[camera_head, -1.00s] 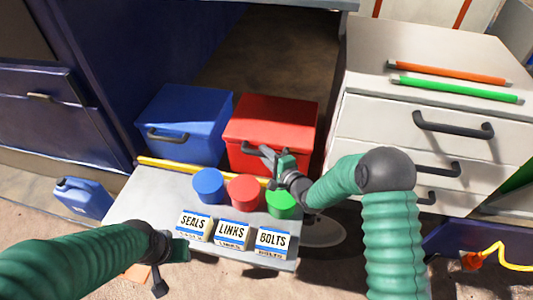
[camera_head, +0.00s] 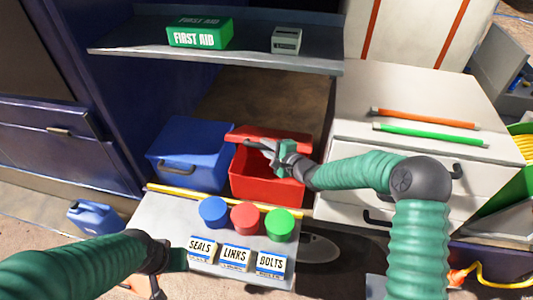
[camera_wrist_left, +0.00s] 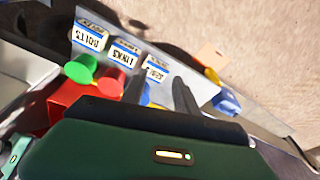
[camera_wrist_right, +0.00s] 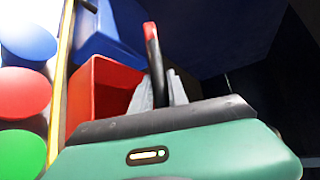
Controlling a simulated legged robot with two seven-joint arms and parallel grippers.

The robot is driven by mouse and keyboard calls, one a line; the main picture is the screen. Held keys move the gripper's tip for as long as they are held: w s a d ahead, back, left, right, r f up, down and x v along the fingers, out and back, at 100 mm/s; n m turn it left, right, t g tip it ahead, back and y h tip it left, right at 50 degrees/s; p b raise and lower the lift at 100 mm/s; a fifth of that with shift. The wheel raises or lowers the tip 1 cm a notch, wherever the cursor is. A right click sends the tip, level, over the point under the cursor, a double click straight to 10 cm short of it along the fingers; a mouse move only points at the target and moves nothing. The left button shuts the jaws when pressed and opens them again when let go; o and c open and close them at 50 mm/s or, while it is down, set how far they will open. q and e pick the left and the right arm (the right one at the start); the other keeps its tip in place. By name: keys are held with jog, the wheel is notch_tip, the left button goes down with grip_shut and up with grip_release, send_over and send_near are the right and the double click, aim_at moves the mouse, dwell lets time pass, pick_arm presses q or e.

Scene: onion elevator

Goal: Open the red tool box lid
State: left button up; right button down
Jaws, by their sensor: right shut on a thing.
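The red tool box (camera_head: 268,183) sits behind the labelled panel, and its lid (camera_head: 240,134) is raised, showing the dark inside. My right gripper (camera_head: 262,146) is over the box opening, shut on the lid's handle at the raised front edge. In the right wrist view, the open red box (camera_wrist_right: 100,90) lies left of the fingers, and the dark handle (camera_wrist_right: 154,60) rises between them. My left gripper (camera_head: 168,268) is open and empty at the panel's left front corner. Its two spread fingers (camera_wrist_left: 162,95) show in the left wrist view.
A closed blue box (camera_head: 188,155) stands left of the red one. The grey panel (camera_head: 165,215) in front bears blue, red and green buttons and three labels. A shelf (camera_head: 130,50) with a first aid box (camera_head: 200,32) hangs above. White drawers (camera_head: 420,105) stand right.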

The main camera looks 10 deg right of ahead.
pick_arm(q)
jog(key=shift+r, duration=0.35)
jog(key=shift+c, duration=0.3)
